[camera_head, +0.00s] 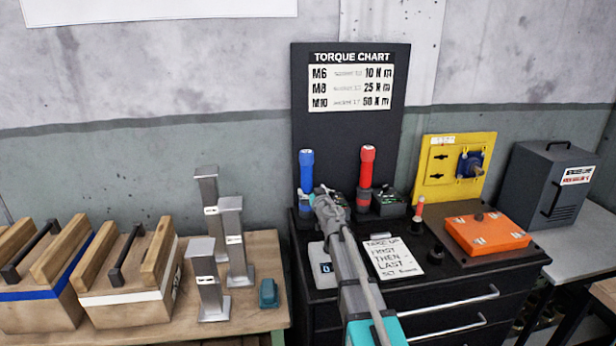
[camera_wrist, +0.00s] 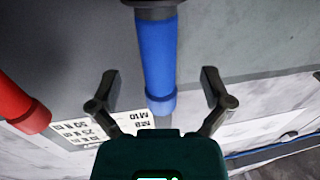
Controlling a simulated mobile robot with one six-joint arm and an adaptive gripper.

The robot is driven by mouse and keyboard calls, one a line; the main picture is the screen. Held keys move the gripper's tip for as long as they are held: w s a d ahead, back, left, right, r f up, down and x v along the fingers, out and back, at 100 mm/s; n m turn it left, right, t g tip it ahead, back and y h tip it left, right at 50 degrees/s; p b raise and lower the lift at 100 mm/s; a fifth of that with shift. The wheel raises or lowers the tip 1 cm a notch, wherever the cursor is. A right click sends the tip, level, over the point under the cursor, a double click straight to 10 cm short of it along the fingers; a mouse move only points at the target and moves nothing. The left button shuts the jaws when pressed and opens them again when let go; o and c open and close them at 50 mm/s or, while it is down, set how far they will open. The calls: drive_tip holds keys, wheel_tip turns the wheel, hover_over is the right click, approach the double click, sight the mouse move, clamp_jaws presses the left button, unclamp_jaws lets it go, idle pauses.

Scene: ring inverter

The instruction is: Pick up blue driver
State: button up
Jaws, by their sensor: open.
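The blue driver (camera_head: 306,171) stands upright at the left of the black cabinet top, in front of the torque chart board. In the wrist view the blue driver (camera_wrist: 156,58) runs down the middle, between the two open fingers of my gripper (camera_wrist: 158,92). Gaps show on both sides of it, so the fingers do not visibly touch it. In the head view my gripper (camera_head: 326,199) is just right of the blue driver's lower part. The driver's base is partly hidden there. My gripper is open and empty.
A red driver (camera_head: 366,166) stands close to the right; it also shows in the wrist view (camera_wrist: 18,103). The torque chart board (camera_head: 348,128) rises behind. A white note card (camera_head: 393,257) and an orange box (camera_head: 486,233) lie on the cabinet. Metal posts (camera_head: 234,240) stand left.

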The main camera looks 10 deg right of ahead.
sight(309, 183)
drive_tip(key=shift+w, duration=0.4)
drive_tip(key=shift+w+a+r, duration=0.15)
drive_tip(key=shift+w, duration=0.8)
drive_tip(key=shift+w+a+r, duration=0.1)
drive_tip(key=shift+w+r, duration=0.05)
drive_tip(key=shift+w, duration=0.75)
drive_tip(key=shift+w+a, duration=0.1)
drive_tip(key=shift+w, duration=0.65)
clamp_jaws()
